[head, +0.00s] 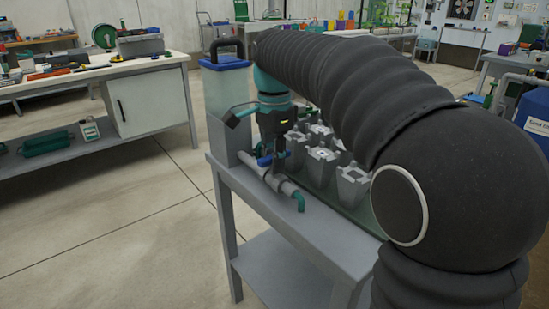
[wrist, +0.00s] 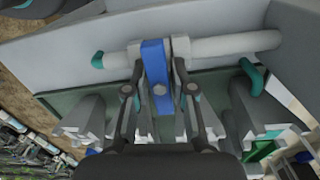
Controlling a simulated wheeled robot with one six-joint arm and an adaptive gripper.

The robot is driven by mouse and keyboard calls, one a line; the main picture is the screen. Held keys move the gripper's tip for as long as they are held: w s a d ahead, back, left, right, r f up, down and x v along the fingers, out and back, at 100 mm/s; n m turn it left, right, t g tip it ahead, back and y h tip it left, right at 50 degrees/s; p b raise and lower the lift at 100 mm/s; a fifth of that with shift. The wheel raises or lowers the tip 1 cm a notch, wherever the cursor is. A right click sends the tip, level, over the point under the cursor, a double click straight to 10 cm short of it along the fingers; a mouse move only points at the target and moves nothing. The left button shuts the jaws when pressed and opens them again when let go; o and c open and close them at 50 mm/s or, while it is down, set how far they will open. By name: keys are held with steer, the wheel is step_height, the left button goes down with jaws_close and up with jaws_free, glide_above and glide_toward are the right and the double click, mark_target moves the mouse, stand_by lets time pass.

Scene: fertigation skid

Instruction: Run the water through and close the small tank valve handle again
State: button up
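The small tank (head: 226,95) is a tall clear container with a blue lid at the left end of the grey bench. A pale pipe (head: 285,186) runs from its foot to a teal down-turned outlet (head: 299,202). The blue valve handle (head: 265,160) sits on this pipe and looks crosswise to it. In the wrist view the handle (wrist: 155,75) stands between my two fingertips, crossing the pipe (wrist: 225,45). My gripper (head: 274,150) points down over the valve. Its pads appear to touch both sides of the handle. No water stream is visible at the outlet.
Several grey pots (head: 322,160) stand in a tray just right of the valve. A workbench (head: 95,75) with tools is at the far left. A blue container (head: 535,115) stands at the right edge. The floor left of the bench is clear.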

steer(key=o, duration=0.4)
steer(key=shift+r, duration=0.1)
step_height(320, 180, up, 10)
steer(key=shift+f, duration=0.1)
stand_by(0.4)
